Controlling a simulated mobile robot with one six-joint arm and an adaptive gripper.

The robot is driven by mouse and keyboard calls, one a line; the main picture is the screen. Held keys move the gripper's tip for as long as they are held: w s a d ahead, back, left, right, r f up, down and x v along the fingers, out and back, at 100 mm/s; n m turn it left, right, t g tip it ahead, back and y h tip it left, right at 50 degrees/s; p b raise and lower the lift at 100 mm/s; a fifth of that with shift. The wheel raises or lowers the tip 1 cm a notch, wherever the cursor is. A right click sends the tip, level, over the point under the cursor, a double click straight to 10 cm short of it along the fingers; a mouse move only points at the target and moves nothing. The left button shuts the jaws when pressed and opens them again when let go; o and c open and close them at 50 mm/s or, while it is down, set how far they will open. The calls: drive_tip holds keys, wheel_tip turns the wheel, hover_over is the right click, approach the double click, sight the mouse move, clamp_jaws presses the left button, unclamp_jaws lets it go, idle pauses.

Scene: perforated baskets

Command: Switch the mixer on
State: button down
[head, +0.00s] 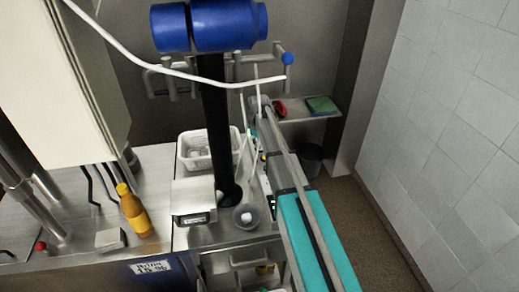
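I cannot pick out a mixer with certainty in the head view. A small round grey bowl-like thing (245,217) with a white item in it stands at the front edge of the steel counter (150,215). Just right of it is a narrow dark panel (271,205) with small lit green marks, partly hidden by the rail beside it. I cannot tell whether either belongs to the mixer. I cannot make out any gripper fingers. A blue and black jointed structure rises over the counter and hides part of it.
A white perforated basket (207,150), a scale-like box with a display (194,202) and an orange bottle (134,211) stand on the counter. A long teal belt with rails (318,250) runs along its right side. Bare brown floor (375,240) lies further right.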

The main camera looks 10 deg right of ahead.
drive_tip(key=shift+f, duration=0.25)
drive_tip(key=shift+r, duration=0.2)
drive_tip(key=shift+r+p, duration=3.35)
drive_tip(key=shift+s+f, duration=0.1)
drive_tip(key=shift+s, duration=0.15)
drive_tip(key=s+f+m+b, duration=0.2)
drive_tip(key=s, duration=0.7)
drive_tip(key=s+f+m+b, duration=0.2)
drive_tip(key=s, duration=0.8)
drive_tip(key=s+a+f+m+b, duration=0.1)
drive_tip(key=s+f+m+b, duration=0.1)
drive_tip(key=s, duration=0.7)
drive_tip(key=shift+s, duration=0.35)
drive_tip(key=shift+s, duration=0.1)
